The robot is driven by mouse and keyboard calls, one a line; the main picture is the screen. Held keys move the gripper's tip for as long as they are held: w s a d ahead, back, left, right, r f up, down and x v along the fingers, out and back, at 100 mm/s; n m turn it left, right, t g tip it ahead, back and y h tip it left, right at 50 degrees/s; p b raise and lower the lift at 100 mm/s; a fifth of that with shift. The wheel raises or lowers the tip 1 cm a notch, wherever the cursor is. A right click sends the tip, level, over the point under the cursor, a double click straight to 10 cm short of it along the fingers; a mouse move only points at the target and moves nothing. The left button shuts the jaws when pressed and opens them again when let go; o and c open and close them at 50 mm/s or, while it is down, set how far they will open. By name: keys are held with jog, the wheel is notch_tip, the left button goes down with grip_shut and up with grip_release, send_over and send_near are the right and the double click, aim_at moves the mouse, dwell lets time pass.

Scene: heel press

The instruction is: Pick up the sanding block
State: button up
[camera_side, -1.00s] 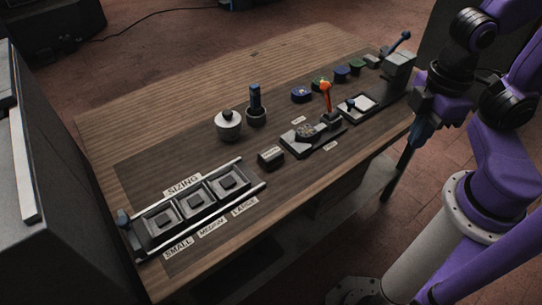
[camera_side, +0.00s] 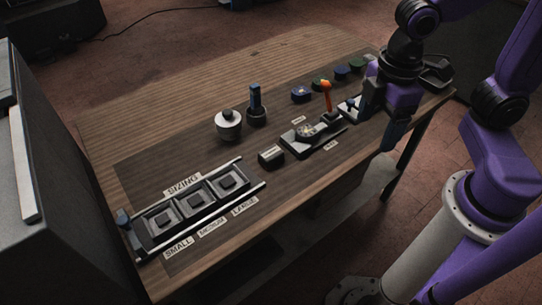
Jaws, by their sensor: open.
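A small dark grey block (camera_side: 271,156) with a pale label on its front, which looks like the sanding block, lies on the dark mat near the table's front edge. It is left of the heel press fixture and stands free. My gripper (camera_side: 388,136) is open, at the right front edge of the table, fingers pointing down. It is well to the right of the block and apart from it. Its fingertips are small and dark, and the gap between them is hard to see.
The press fixture (camera_side: 310,134) with its upright orange-handled lever (camera_side: 327,97) stands between block and gripper. A round pot (camera_side: 228,125) and a blue-handled tool in a cup (camera_side: 256,106) are behind the block. The sizing tray (camera_side: 194,206) is at left.

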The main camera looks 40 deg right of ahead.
jog(key=w+a+f+n, duration=0.1)
jog(key=w+a, duration=0.2)
jog(key=w, duration=0.4)
jog(key=w+a+f+n, duration=0.1)
jog(key=w+a+f, duration=0.15)
jog(key=w, duration=0.35)
jog(key=n, duration=0.2)
send_over(271, 152)
notch_tip(271, 152, down, 4)
jog(key=f, duration=1)
jog(key=shift+w+d+f, duration=0.1)
jog(key=shift+d+f, duration=0.15)
jog(key=shift+f, duration=0.1)
jog(key=shift+a+f, duration=0.15)
jog(key=shift+f, duration=1.35)
jog(key=shift+a+f, duration=0.1)
jog(key=shift+f, duration=1.4)
jog(key=c, duration=1.1)
